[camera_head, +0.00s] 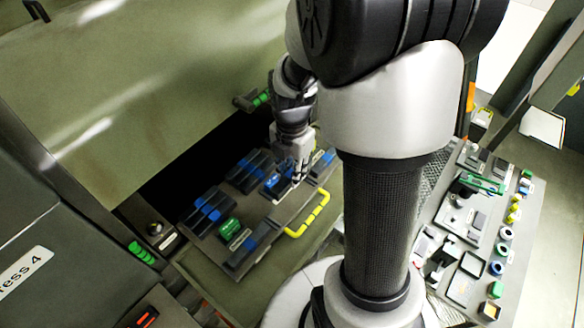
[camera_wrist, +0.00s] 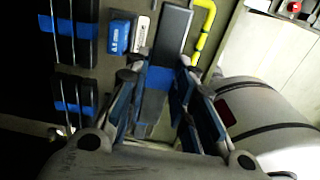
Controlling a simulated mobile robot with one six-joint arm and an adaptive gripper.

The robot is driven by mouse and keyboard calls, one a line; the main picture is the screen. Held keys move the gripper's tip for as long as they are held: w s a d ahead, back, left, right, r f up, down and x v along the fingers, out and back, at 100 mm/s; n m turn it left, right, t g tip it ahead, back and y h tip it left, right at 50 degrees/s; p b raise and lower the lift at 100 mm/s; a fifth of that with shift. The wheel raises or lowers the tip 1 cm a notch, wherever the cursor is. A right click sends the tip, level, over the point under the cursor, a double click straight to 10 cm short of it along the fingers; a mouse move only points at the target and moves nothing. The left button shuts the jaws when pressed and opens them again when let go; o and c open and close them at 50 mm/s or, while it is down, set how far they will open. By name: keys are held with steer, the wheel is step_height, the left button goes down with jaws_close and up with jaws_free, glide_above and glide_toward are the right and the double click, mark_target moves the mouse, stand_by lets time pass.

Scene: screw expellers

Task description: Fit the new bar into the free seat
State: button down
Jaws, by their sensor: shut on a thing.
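My gripper (camera_head: 296,170) is over the far right part of the grey plate. In the wrist view my gripper (camera_wrist: 161,74) has its fingers on either side of a dark bar (camera_wrist: 171,38) with a blue band and is shut on it. The bar runs lengthwise away between the fingertips. Other dark bars with blue bands stand in groups on the plate, at the left (camera_head: 206,211) and at the back (camera_head: 249,171). Another bar (camera_head: 250,245) is at the front. The free seat cannot be made out, and whether the held bar touches the plate is unclear.
A yellow handle (camera_head: 311,216) is on the plate's right edge. A green block (camera_head: 230,228) stands near the front bar. The wrist view shows a blue labelled block (camera_wrist: 118,37) left of the held bar. A panel with several small parts (camera_head: 478,240) is at the right.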

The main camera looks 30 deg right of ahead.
steer(key=shift+f+b, duration=3.2)
steer(key=shift+f, duration=1.2)
steer(key=shift+f+b, duration=0.55)
steer(key=shift+f, duration=0.25)
steer(key=c, duration=1.3)
jaws_free()
steer(key=shift+o, duration=0.3)
steer(key=o, duration=0.4)
steer(key=shift+c, duration=0.2)
steer(key=shift+r, duration=0.1)
